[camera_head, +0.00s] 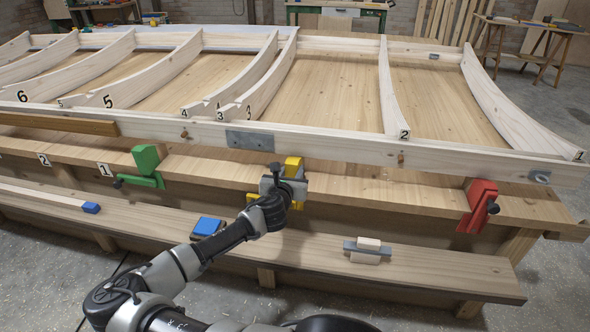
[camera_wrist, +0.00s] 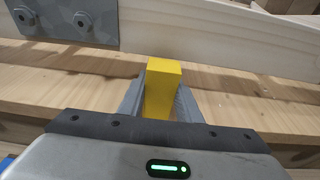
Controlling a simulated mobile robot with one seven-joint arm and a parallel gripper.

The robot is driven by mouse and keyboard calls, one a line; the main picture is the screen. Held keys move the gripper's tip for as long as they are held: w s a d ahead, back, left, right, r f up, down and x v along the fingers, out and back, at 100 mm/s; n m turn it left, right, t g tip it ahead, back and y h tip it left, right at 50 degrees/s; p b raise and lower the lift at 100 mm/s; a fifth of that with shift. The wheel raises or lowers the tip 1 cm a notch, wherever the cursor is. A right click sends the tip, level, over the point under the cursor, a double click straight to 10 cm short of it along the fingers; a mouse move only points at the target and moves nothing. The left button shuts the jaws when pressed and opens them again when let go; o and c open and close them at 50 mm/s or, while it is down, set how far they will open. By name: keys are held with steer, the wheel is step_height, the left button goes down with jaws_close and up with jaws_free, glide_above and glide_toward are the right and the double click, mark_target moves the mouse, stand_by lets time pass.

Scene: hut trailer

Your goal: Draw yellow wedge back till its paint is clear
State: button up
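The yellow wedge (camera_head: 294,166) stands at the front rail of the trailer frame, between the green and red ones. In the wrist view the yellow wedge (camera_wrist: 162,84) is upright between the two grey fingers of my gripper (camera_wrist: 160,103). The fingers lie along both its sides and seem to touch it. Its top and near face show plain yellow, with no other marking visible. In the head view my gripper (camera_head: 284,187) hides much of the wedge and its yellow holder below.
A green wedge (camera_head: 146,158) stands left and a red wedge (camera_head: 482,192) right, each in a clamp-like holder. A pale frame rail (camera_head: 330,145) with a metal plate runs behind. The lower plank (camera_head: 430,267) bears a blue block (camera_head: 207,226) and a pale wood-and-metal tool (camera_head: 368,246).

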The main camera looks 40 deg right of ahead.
mark_target(291, 175)
steer(key=shift+c, duration=1.3)
steer(key=shift+s+a, duration=0.15)
steer(key=shift+a, duration=0.05)
steer(key=shift+s+a, duration=0.75)
steer(key=shift+a, duration=0.15)
steer(key=o, duration=1.3)
steer(key=shift+o, duration=0.2)
steer(key=shift+s, duration=0.1)
steer(key=r+p+v, duration=0.1)
steer(key=p+v, duration=0.2)
steer(key=v, duration=0.4)
